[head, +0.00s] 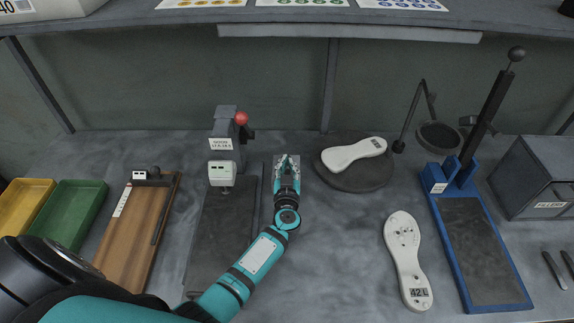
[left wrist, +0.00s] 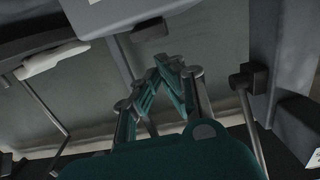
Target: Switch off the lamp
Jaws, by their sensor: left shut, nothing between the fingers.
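A dark jointed-arm lamp (head: 412,112) stands at the back of the bench, right of centre, with a round head (head: 438,136) tilted over the bench. I cannot tell whether it is lit. My left gripper (head: 287,163) is shut and empty, well left of the lamp, over a small light grey plate (head: 278,166) that it partly hides. In the left wrist view the shut fingers (left wrist: 172,68) point at the back wall side, with a pale block (left wrist: 98,14) near them. No switch can be made out clearly. My right gripper is not in view.
A machine with a red knob (head: 241,118) stands close left of the gripper. A dark round stand (head: 352,181) with a white sole (head: 354,154) is close right. Another sole (head: 406,255) and a blue-framed press (head: 497,285) lie farther right. A shelf (head: 180,17) overhangs the back.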

